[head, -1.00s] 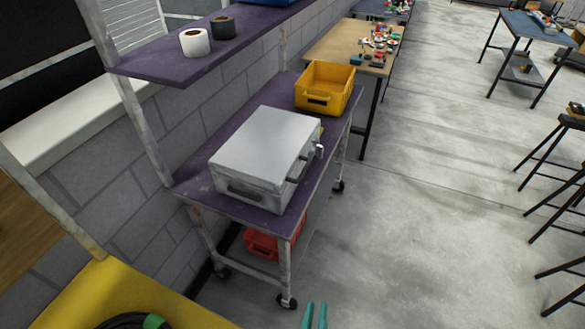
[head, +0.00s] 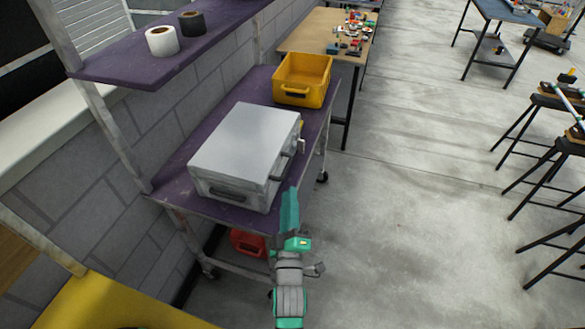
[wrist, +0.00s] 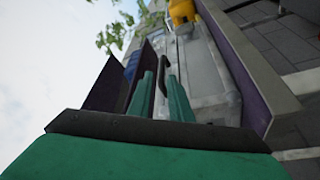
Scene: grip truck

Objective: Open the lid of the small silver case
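The silver case (head: 243,140) sits with its lid closed on the purple cart shelf (head: 175,185). A dark handle shows on its near end, and latches or a handle show along its right side. My gripper (head: 289,195) is in front of the case's right side in the head view, fingers pointing toward it; contact cannot be told. In the wrist view, my gripper (wrist: 161,78) has its two teal fingers apart with nothing held between them. The silver case (wrist: 203,72) and a dark handle (wrist: 164,75) lie beyond the fingertips.
A yellow bin (head: 302,80) stands behind the case on the same shelf. An upper purple shelf (head: 125,68) holds a white roll (head: 162,41) and a black roll (head: 192,23). A red bin (head: 247,243) is below. Open floor (head: 420,200) lies right of the cart.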

